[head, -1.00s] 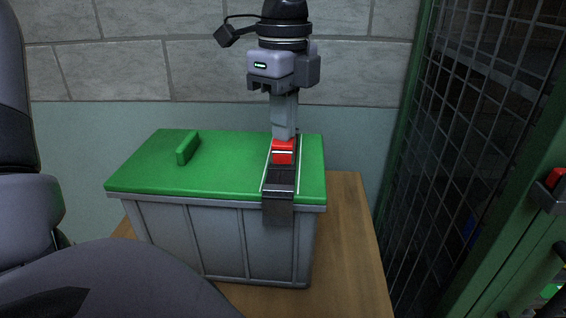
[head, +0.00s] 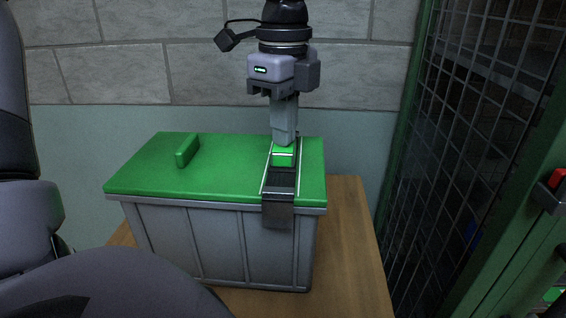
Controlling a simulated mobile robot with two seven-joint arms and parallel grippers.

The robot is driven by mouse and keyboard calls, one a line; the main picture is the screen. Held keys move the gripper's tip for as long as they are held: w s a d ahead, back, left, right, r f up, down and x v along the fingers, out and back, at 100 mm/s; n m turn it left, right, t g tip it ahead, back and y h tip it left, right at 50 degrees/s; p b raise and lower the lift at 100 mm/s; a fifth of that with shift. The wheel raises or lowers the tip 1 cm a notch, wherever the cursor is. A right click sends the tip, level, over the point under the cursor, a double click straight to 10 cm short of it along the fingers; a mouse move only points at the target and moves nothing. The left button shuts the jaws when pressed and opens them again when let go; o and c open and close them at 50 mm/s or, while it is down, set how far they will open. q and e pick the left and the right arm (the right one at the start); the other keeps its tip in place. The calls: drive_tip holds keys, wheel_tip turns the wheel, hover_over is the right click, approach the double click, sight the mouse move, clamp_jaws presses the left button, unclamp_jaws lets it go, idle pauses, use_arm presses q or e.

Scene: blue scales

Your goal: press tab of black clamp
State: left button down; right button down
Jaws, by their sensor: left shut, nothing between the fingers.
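The black clamp (head: 279,211) lies over the right part of the green lid and hooks down over the front edge of the grey box. Its tab (head: 283,158) is lit green, with a pale line across it. My left gripper (head: 284,138) points straight down with its fingers shut and empty. Its tips are at the back edge of the tab and appear to touch it. The fingers hide the back part of the clamp. My right gripper is not in view.
The grey box (head: 220,243) with its green lid (head: 228,180) stands on a wooden table (head: 349,248). The lid has a green handle (head: 187,151). A stone wall (head: 110,60) is behind. A dark mesh panel (head: 455,130) with green frame stands at right.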

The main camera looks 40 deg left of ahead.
use_arm(q)
drive_tip(key=shift+f, duration=0.1)
wheel_tip(320, 180, up, 9)
drive_tip(key=p, duration=0.6)
idle(0.6)
idle(0.5)
